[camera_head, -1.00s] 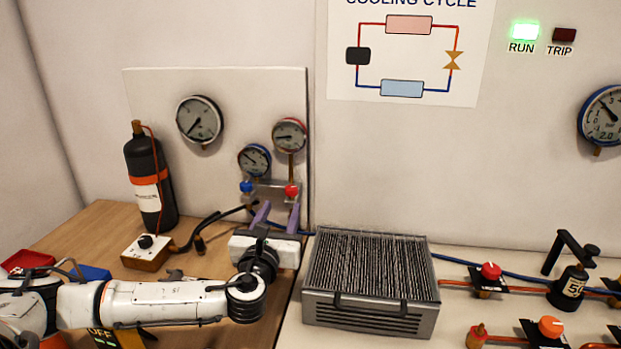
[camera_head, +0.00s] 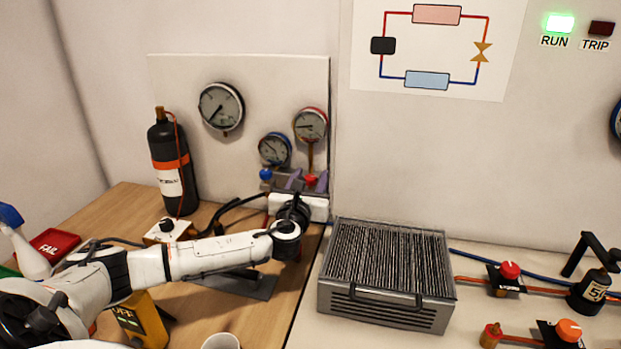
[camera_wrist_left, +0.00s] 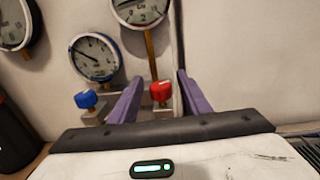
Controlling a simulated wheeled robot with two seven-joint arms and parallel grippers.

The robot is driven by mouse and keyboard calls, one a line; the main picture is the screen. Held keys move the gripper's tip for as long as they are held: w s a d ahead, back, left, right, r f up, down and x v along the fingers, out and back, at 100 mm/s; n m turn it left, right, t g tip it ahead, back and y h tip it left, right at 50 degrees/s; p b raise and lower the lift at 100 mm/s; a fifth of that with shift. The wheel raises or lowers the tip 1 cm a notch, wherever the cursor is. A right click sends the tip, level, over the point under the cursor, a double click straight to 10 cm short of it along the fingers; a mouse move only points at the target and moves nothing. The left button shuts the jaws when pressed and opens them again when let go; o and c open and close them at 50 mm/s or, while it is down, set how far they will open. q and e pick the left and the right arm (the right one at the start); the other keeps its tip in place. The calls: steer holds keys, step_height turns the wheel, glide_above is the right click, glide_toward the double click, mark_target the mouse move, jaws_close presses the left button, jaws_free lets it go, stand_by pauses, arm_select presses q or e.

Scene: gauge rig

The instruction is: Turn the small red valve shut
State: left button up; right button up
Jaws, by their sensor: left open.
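The small red valve (camera_head: 311,179) is a red knob on the right of the gauge manifold, below the red-rimmed gauge (camera_head: 310,125). It also shows in the left wrist view (camera_wrist_left: 160,92). My left gripper (camera_head: 307,183) is open at the manifold, its purple fingers pointing at the panel. A blue knob (camera_wrist_left: 86,99) sits outside the left finger, below the blue-rimmed gauge (camera_wrist_left: 96,57). My right gripper is not in view.
A black cylinder (camera_head: 173,165) and a white box with a black knob (camera_head: 167,228) stand left of the manifold. A finned metal unit (camera_head: 388,270) stands to the right. A larger red knob (camera_head: 510,270) lies beyond it on a pipe. A cup (camera_head: 221,341) is in front.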

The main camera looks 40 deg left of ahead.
arm_select(q)
steer(key=c, duration=1)
steer(key=shift+c, duration=0.2)
steer(key=shift+m, duration=0.3)
steer(key=shift+a+f+m+t+h+b, duration=0.15)
steer(key=shift+m+t+h+b, duration=0.4)
steer(key=shift+h, duration=0.55)
steer(key=m+h+b, duration=0.1)
steer(key=h+b, duration=0.1)
steer(key=b, duration=0.1)
steer(key=m+t+h+b, duration=0.1)
steer(key=m+h+b, duration=0.1)
steer(key=h+b, duration=0.1)
steer(key=shift+f+t+b, duration=0.2)
steer(key=shift+t+b, duration=0.05)
steer(key=shift+b, duration=0.15)
steer(key=shift+m+b, duration=0.35)
steer(key=shift+b, duration=0.1)
steer(key=shift+r+m+h+b, duration=0.25)
steer(key=shift+m+h+b, duration=0.05)
steer(key=shift+h+b, duration=0.5)
steer(key=shift+r, duration=0.15)
